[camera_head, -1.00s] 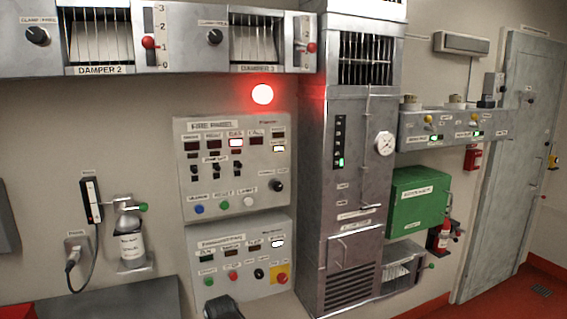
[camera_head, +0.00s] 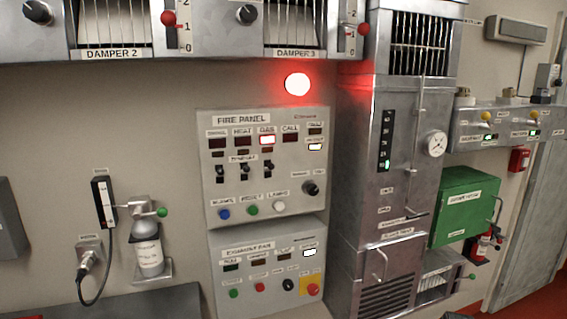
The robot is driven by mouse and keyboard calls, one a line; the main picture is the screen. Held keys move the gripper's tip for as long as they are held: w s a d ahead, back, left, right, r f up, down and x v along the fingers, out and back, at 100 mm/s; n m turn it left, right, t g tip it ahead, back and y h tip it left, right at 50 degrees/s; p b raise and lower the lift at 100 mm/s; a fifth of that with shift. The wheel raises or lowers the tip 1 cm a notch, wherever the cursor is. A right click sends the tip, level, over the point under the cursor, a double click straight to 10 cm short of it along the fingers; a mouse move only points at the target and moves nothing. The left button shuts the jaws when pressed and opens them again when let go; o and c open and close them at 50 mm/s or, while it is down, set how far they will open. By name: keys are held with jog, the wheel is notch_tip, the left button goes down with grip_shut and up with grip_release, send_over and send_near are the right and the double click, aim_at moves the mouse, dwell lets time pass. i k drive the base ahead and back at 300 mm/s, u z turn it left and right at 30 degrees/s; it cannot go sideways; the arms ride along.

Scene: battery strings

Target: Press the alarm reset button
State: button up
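The grey fire panel (camera_head: 210,165) is on the wall near the middle of the view. Its lower row has a blue button (camera_head: 224,214), a green button (camera_head: 252,210) and a white button (camera_head: 280,206). The small label above the green button appears to read RESET; the blue one's label appears to read SILENCE. The GAS window (camera_head: 267,140) is lit, and a red alarm lamp (camera_head: 298,84) glows above the panel. Nothing covers the buttons. My gripper is not in view.
Below is the exhaust fan panel (camera_head: 225,290) with its own green button (camera_head: 234,293) and a red stop button on yellow (camera_head: 312,290). A tall steel cabinet (camera_head: 355,200) stands right. A gas cylinder (camera_head: 149,250) hangs left. Damper units (camera_head: 205,50) run above.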

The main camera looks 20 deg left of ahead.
aim_at(253, 210)
jog(key=u, duration=0.05)
jog(key=k, duration=0.8)
jog(key=u, duration=0.9)
jog(key=i, duration=1)
